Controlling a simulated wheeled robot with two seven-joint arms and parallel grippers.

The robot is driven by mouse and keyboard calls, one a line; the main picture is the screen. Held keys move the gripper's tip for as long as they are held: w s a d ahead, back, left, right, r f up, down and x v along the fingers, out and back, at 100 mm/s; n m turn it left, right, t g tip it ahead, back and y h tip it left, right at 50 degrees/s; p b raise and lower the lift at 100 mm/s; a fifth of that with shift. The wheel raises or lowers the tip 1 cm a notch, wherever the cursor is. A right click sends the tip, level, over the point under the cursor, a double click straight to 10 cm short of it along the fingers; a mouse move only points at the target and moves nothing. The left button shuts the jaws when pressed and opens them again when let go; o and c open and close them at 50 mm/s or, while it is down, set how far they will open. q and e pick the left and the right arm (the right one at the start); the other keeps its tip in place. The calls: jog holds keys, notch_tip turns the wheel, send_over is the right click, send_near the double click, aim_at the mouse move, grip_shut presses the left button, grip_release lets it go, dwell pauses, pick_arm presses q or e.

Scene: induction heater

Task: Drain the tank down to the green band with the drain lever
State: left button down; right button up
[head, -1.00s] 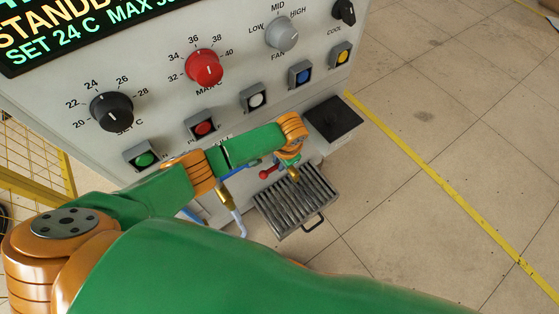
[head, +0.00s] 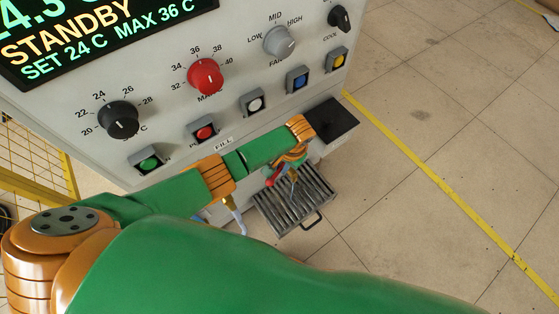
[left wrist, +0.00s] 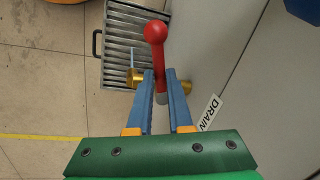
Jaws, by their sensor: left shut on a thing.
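My left gripper (left wrist: 160,78) is shut on the lever's shaft, one blue finger on each side, with the knob sticking out past the tips. Brass fittings (left wrist: 137,77) show on both sides of the fingers. A thin pale blue streak (left wrist: 131,54) extends from the left fitting over the grate. In the head view my left gripper (head: 283,172) is partly hidden by its own wrist. The tank and its green band are not visible.
A slatted metal drain tray (head: 302,207) with a handle lies below the lever. A black square pad (head: 334,118) is at right. Floor to the right is clear.

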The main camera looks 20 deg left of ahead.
pick_arm(q)
jog(key=shift+d+n+g, duration=0.2)
jog(key=shift+d+n, duration=0.15)
jog(key=shift+n, duration=0.8)
jog(key=shift+d+n+g, duration=0.2)
jog(key=shift+d+n, duration=0.15)
jog(key=shift+n, duration=0.8)
pick_arm(e)
jog(key=shift+d+r, duration=0.2)
jog(key=shift+d, duration=0.35)
pick_arm(q)
jog(key=shift+d, duration=0.1)
jog(key=c, duration=0.8)
grip_release()
jog(key=shift+w, duration=0.1)
jog(key=shift+c, duration=0.2)
pick_arm(e)
jog(key=shift+d, duration=0.1)
jog(key=shift+r, duration=0.1)
